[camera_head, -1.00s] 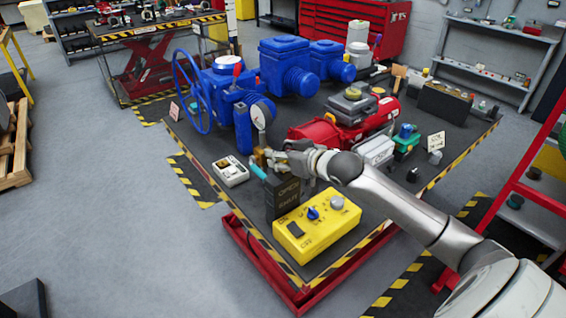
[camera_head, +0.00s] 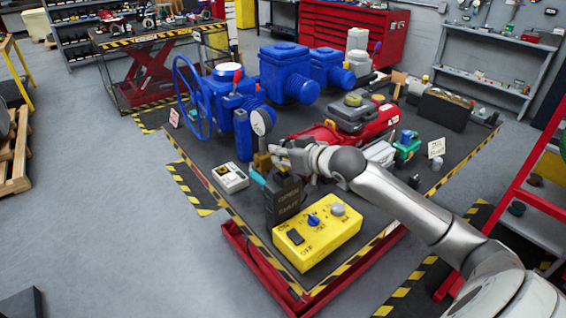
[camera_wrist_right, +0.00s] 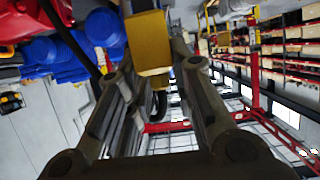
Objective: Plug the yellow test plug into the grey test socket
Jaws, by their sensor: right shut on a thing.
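My right gripper (camera_head: 274,157) is shut on the yellow test plug (camera_head: 262,161) and holds it above the bench, behind the dark OPEN/SHUT block. In the right wrist view the plug is a yellow block (camera_wrist_right: 150,43) between the two fingers, and a black cable (camera_wrist_right: 72,35) runs beside it. The grey test socket cannot be told for certain; a pale box (camera_head: 230,177) with a dark face lies left of the plug. My left gripper is not in view.
The dark OPEN/SHUT block (camera_head: 284,203) and a yellow control box (camera_head: 317,232) stand at the bench's front. Blue valve bodies (camera_head: 289,72) with a handwheel and a gauge (camera_head: 261,122) stand behind. A red actuator (camera_head: 378,122) lies to the right. The bench (camera_head: 205,153) has bare room at its left.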

